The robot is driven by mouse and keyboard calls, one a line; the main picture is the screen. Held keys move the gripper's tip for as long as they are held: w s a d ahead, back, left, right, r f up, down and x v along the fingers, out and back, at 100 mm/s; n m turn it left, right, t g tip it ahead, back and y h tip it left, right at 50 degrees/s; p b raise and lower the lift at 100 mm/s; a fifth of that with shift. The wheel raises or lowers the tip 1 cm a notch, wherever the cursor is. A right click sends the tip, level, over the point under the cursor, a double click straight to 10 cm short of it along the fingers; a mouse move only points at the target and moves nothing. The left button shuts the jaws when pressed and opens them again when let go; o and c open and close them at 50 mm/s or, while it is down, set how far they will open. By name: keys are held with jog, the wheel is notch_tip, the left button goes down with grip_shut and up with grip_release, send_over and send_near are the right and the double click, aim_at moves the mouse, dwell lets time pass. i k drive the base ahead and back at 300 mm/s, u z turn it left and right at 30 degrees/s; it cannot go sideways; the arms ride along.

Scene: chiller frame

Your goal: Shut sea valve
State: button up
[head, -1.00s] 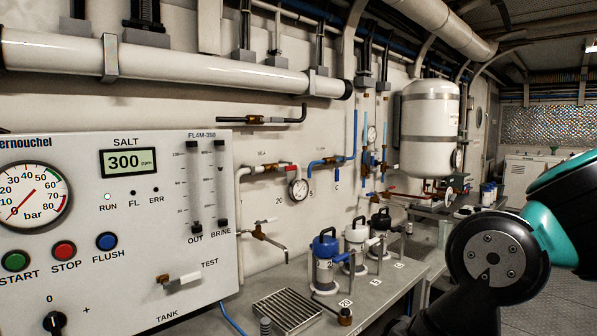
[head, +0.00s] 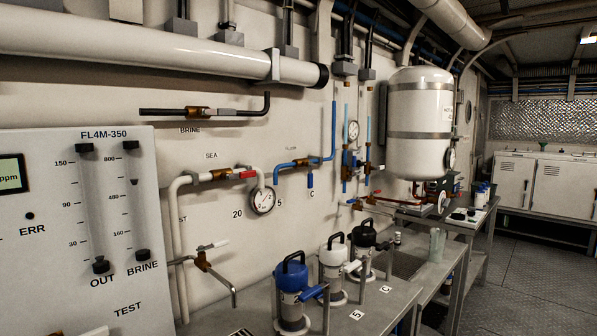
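The sea valve (head: 219,175) is a brass valve on a white pipe, under the "SEA" label on the white wall, left of centre in the head view. Its red lever (head: 244,174) lies roughly level, in line with the horizontal pipe run. A round gauge (head: 263,200) hangs just to the right and below it. My gripper is not in view, and nothing touches the valve.
A brine valve (head: 198,112) is above and a white-handled tap (head: 204,260) below. A blue-handled valve (head: 309,180) is to the right. Filter housings (head: 291,297) stand on the grey bench (head: 395,296). Floor (head: 525,250) is open at right.

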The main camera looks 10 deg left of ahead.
aim_at(241, 174)
jog(key=i, duration=0.6)
jog(key=u, duration=0.7)
jog(key=i, duration=0.35)
jog(key=u, duration=0.45)
